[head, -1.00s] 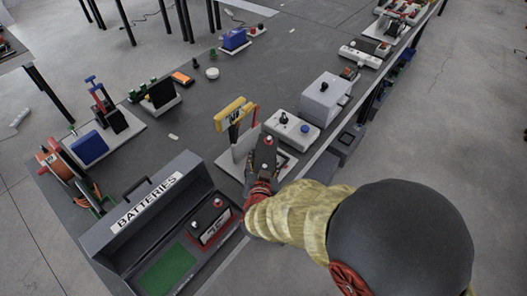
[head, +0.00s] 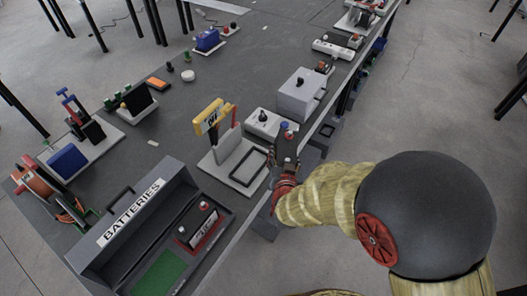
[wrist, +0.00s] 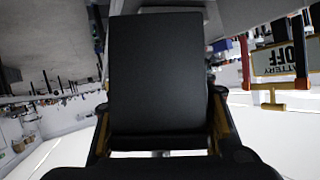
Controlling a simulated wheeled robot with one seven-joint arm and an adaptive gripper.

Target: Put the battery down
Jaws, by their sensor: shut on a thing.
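My gripper (head: 285,175) is shut on a dark battery (head: 286,148) with a red and a blue terminal on top. The battery fills the middle of the wrist view as a black block (wrist: 157,70), with the gripper's fingers at its two sides. In the head view it is at the table's front edge, just right of a white stand (head: 214,171) with a black rectangular outline. I cannot tell how high it is held. A second battery (head: 196,222) stands in the grey box marked BATTERIES (head: 125,222), on a red-edged place.
A white base with a black knob (head: 262,122) and a grey box (head: 297,93) stand behind the battery. A green pad (head: 158,272) lies bare in the BATTERIES box. The middle of the table is mostly clear.

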